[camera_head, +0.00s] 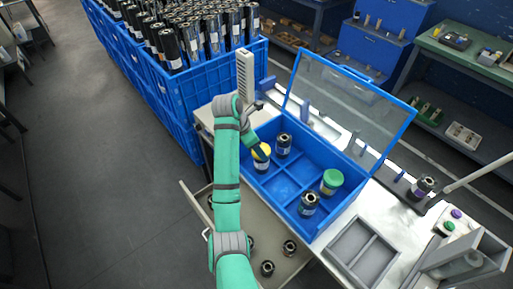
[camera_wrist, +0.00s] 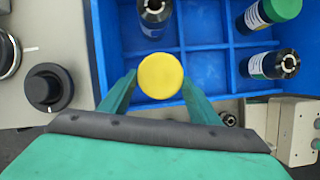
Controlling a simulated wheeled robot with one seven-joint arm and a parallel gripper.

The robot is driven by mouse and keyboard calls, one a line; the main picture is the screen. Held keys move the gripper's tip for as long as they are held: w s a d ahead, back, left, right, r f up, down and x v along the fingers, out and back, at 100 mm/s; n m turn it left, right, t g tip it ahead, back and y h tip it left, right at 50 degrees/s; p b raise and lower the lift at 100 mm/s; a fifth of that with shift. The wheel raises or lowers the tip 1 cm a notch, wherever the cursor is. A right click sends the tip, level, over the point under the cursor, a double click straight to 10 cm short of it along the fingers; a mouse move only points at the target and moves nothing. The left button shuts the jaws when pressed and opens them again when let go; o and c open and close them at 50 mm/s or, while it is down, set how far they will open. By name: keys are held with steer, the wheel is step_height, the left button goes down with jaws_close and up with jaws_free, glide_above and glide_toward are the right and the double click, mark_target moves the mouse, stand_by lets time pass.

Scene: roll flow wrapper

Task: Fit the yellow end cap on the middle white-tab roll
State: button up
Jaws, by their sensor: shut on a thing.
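The yellow end cap (camera_wrist: 160,76) is between the two fingers of my gripper (camera_wrist: 160,88), which is shut on it. In the head view the yellow cap (camera_head: 262,151) is at the top of a dark roll with a white label (camera_head: 261,165), at the left of the blue box. I cannot tell whether the cap is fully seated. In the wrist view the cap hides what is under it. Another dark roll with a white label (camera_head: 283,146) stands behind, and one (camera_head: 309,204) stands nearer the front. A green-capped roll (camera_head: 331,182) stands at the right.
The blue divided box (camera_head: 280,207) has a raised clear lid (camera_head: 345,105) behind it and several empty compartments. An open drawer (camera_head: 225,228) below holds loose dark rolls. A grey tray (camera_head: 362,252) lies at right. Blue crates of rolls (camera_head: 180,105) stand at left.

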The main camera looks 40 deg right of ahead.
steer(key=shift+s+d, duration=0.25)
steer(key=shift+s, duration=0.15)
steer(key=shift+w+a+r, duration=0.1)
steer(key=shift+r, duration=0.05)
steer(key=shift+r, duration=0.25)
steer(key=shift+w+r, duration=0.1)
steer(key=shift+r, duration=0.25)
steer(key=shift+a, duration=0.15)
